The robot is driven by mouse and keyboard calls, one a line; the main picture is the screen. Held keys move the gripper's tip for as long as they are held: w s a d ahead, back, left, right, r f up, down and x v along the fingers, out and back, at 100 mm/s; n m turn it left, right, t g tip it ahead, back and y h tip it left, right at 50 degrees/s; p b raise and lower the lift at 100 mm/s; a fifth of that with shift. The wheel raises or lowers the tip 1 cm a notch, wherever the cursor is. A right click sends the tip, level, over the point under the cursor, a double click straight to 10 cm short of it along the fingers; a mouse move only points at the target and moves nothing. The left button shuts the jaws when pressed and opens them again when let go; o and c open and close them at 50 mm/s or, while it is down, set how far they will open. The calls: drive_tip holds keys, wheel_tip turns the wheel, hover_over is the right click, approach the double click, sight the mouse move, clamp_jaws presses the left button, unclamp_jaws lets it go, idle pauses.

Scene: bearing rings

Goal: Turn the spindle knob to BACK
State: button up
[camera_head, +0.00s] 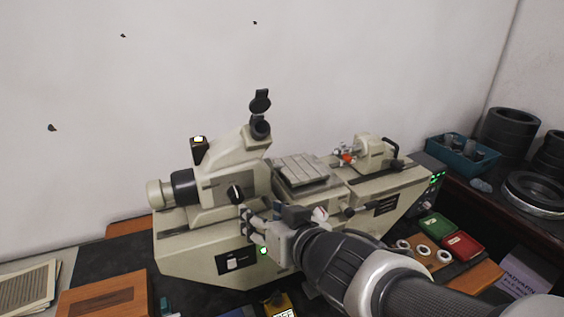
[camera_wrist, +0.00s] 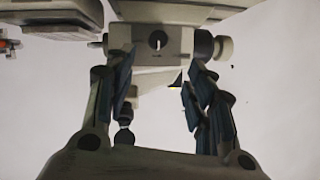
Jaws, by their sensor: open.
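The black round knob (camera_head: 235,193) with a pale pointer mark sits on the front face of the cream measuring machine (camera_head: 190,245), below its eyepiece column. In the wrist view the knob (camera_wrist: 158,40) shows between and beyond the fingers, with its pale mark close to upright in that picture. No BACK label can be read. My gripper (camera_head: 258,211) is open and empty, just in front of the machine and a little right of and below the knob. In the wrist view my gripper (camera_wrist: 158,85) has its two fingers spread, apart from the knob.
The eyepiece (camera_head: 260,128) rises above the knob, and a dark barrel (camera_head: 184,187) juts out left. A slotted stage (camera_head: 300,169) lies right. A blue bin (camera_head: 462,155), black rings (camera_head: 510,130) and red and green boxes (camera_head: 463,245) stand farther right.

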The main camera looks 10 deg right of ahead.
drive_tip(key=s+d+f+m+g+h+b, duration=0.1)
drive_tip(key=s+d+f+h+b, duration=0.2)
drive_tip(key=d, duration=0.4)
drive_tip(key=s+d+f+m+g+h+b, duration=0.2)
drive_tip(key=s+d+f+h+b, duration=0.1)
drive_tip(key=s+d+f+h, duration=0.1)
drive_tip(key=shift+s+d+f+g, duration=0.3)
drive_tip(key=shift+s+d+f, duration=0.55)
drive_tip(key=shift+s+d, duration=0.7)
drive_tip(key=shift+w+d, duration=0.1)
drive_tip(key=s+a+f+g, duration=0.1)
drive_tip(key=s+g, duration=0.1)
drive_tip(key=s, duration=0.3)
drive_tip(key=s+a+f+g+y, duration=0.1)
drive_tip(key=s+a+f+g, duration=0.1)
drive_tip(key=s, duration=0.3)
drive_tip(key=shift+s+f+n+y, duration=0.3)
drive_tip(key=shift+s+n, duration=0.05)
drive_tip(key=shift+n, duration=0.05)
drive_tip(key=shift+c, duration=0.2)
